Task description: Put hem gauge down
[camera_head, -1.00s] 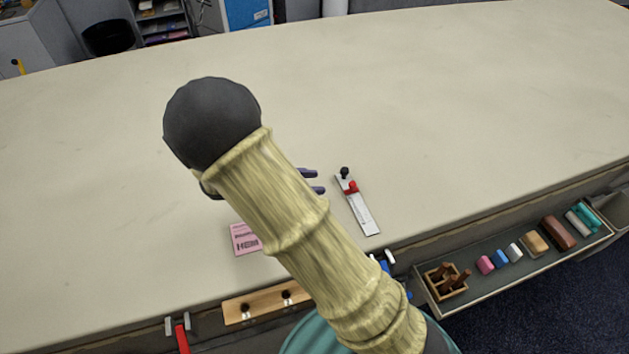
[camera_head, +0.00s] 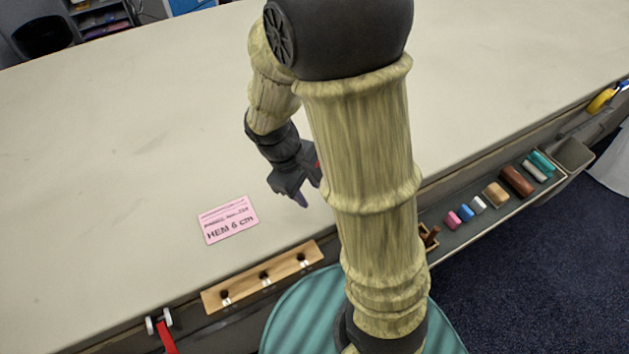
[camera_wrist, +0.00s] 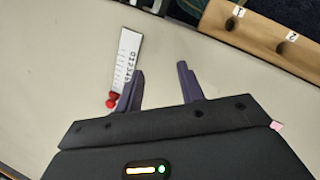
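The hem gauge (camera_wrist: 126,58) is a flat white ruler with printed marks and a red slider. In the wrist view it lies on the pale table, passing behind my left-hand finger, which hides part of it. My gripper (camera_wrist: 160,68) is open, its two dark purple fingers wide apart with only bare table between them. In the head view my gripper (camera_head: 304,192) is low over the table, partly hidden by my arm. Only a bit of red shows beside it there; my arm hides most of the gauge. A pink card (camera_head: 228,219) reading "HEM 6 cm" lies left of my gripper.
A wooden strip (camera_head: 263,277) with dark pegs and numbers runs along the table's front edge. A tray (camera_head: 480,219) at the right holds several coloured blocks. A red-handled tool (camera_head: 166,335) hangs at the lower left. The table beyond is clear.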

